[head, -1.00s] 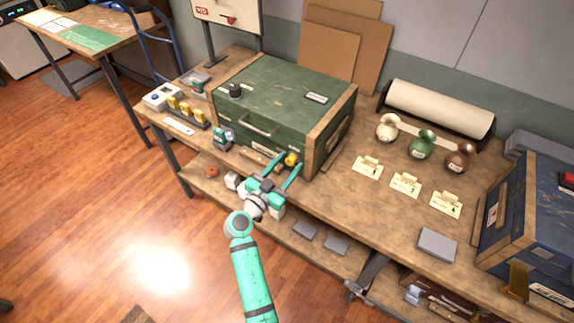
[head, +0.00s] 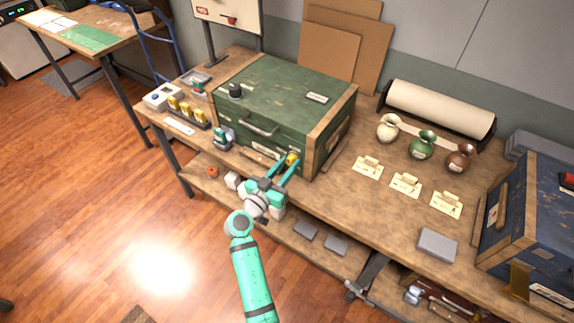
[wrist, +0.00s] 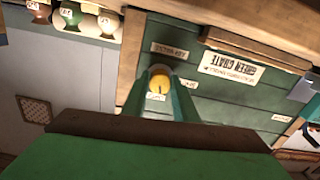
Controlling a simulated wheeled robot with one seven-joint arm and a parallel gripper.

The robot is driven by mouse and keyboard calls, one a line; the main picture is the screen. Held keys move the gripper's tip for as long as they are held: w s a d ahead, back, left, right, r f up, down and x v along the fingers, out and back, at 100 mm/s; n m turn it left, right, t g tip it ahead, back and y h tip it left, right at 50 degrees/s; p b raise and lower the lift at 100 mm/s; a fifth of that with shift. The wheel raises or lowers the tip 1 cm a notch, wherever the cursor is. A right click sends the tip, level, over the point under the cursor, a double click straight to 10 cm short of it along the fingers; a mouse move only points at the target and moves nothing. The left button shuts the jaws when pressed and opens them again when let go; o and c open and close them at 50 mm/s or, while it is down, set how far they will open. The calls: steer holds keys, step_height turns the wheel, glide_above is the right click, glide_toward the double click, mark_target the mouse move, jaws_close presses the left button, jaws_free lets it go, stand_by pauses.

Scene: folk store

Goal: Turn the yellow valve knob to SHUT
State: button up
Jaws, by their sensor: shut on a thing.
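The yellow valve knob (head: 291,160) is on the front face of the green crate (head: 262,135), near its right end. In the wrist view the knob (wrist: 159,84) is round, with a small dark mark on its face. My gripper (head: 288,164) reaches the crate front from below, its two teal fingers on either side of the knob and shut on it. In the wrist view the fingertips (wrist: 160,76) flank the knob. Small labels sit around the knob, but their words are too small to read surely. The fingers hide the knob's sides.
A tape-like green-and-grey item (head: 223,137) stands left of the crate's handle. Several vases, including a green one (head: 422,144), and cards stand to the right. A blue crate (head: 540,215) is at far right.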

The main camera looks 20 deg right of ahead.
steer(key=n, duration=0.2)
steer(key=shift+w+a+n, duration=0.1)
steer(key=shift+n, duration=0.3)
steer(key=n, duration=0.8)
steer(key=shift+r+n, duration=0.1)
steer(key=shift+n, duration=1.9)
steer(key=o, duration=1.1)
steer(key=shift+c, duration=0.2)
